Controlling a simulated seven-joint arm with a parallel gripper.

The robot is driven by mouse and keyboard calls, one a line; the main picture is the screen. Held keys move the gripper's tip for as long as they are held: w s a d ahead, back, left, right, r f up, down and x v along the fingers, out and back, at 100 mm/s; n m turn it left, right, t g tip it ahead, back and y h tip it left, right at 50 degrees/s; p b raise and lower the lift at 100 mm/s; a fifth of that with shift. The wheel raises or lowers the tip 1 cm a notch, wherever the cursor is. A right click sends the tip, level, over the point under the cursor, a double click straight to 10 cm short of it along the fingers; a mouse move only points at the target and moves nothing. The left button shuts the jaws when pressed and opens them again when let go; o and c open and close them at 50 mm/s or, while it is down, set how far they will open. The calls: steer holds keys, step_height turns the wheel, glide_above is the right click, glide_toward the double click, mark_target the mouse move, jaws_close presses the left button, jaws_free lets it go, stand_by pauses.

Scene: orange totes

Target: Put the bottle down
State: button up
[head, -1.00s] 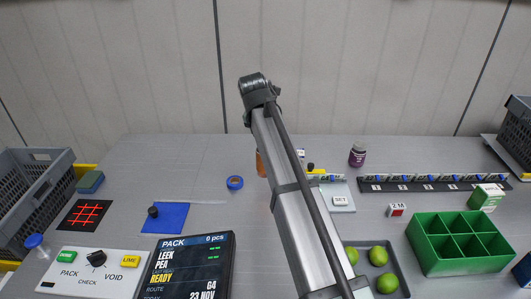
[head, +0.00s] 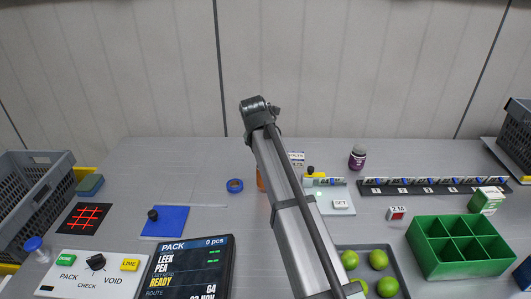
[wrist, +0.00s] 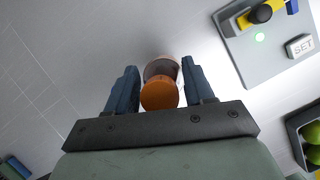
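An orange bottle (wrist: 160,97) with a round orange end toward the camera sits between the two blue fingers of my gripper (wrist: 160,72) in the wrist view. The fingers lie against its two sides. In the head view only a sliver of the orange bottle (head: 261,181) shows at the left edge of my arm; my gripper is hidden behind the arm there. The bottle is low over the grey table (head: 205,172), left of the scale-like unit with the SET button (head: 340,204). I cannot tell whether its base touches the table.
A dark purple bottle (head: 357,160) stands at the back right. A green divided box (head: 425,255) and a tray of limes (head: 400,273) are at the right. The table's back left is clear.

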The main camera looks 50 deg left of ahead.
steer(key=shift+o, duration=1.4)
steer(key=v, duration=1.2)
steer(key=shift+r, duration=0.1)
